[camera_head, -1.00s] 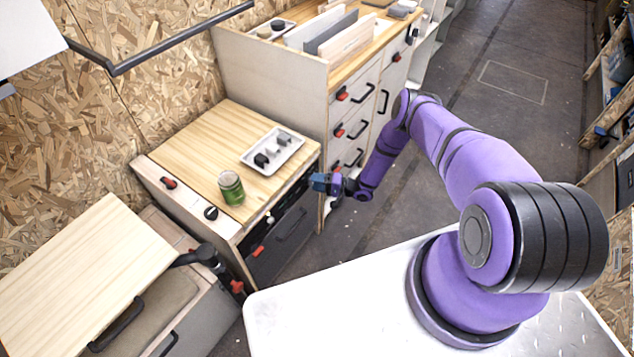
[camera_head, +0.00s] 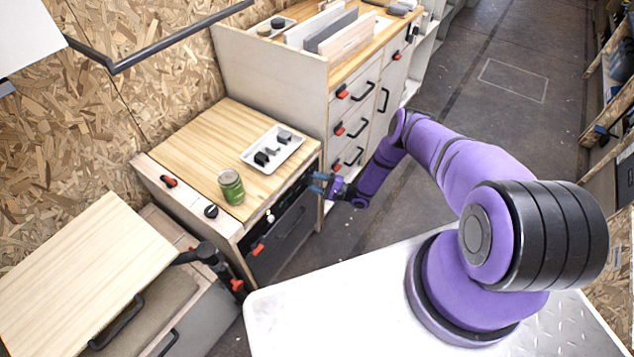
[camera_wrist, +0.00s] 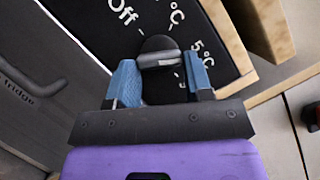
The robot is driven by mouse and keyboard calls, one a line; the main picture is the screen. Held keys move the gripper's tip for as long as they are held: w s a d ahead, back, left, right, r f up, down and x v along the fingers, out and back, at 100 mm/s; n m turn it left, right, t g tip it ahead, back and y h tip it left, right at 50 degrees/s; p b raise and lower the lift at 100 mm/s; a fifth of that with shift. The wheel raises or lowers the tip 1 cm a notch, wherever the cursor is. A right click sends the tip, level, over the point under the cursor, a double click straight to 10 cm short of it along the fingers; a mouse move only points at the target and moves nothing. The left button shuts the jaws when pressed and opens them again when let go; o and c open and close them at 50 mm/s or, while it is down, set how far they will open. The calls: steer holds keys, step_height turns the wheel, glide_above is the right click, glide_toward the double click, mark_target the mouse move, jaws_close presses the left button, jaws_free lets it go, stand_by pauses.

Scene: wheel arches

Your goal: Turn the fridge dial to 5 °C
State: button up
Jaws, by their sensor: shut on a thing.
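The black fridge dial (camera_wrist: 158,48) shows in the wrist view on a black panel with white marks. "Off" is at its upper left, a partly cut "°C" mark above it, and "5 °C" (camera_wrist: 200,52) to its right. The dial's raised grey bar lies nearly level in the picture, its right end towards the right-hand marks; its exact reading is unclear. My gripper (camera_wrist: 161,78) has its blue fingers on either side of the dial and is shut on it. In the head view my gripper (camera_head: 318,183) is at the cabinet front's right end, hiding the dial.
The grey fridge front (camera_wrist: 35,85) with its handle is left of the dial. A green jar (camera_head: 231,187) and a white tray (camera_head: 249,158) stand on the wooden top above. A taller drawer cabinet (camera_head: 318,90) stands close behind. Open floor lies right.

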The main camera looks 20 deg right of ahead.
stand_by(0.3)
steer(key=o, duration=0.9)
steer(key=shift+d+f, duration=0.1)
steer(key=shift+d, duration=0.05)
steer(key=v, duration=1)
steer(key=shift+s+d, duration=0.2)
steer(key=shift+s, duration=0.1)
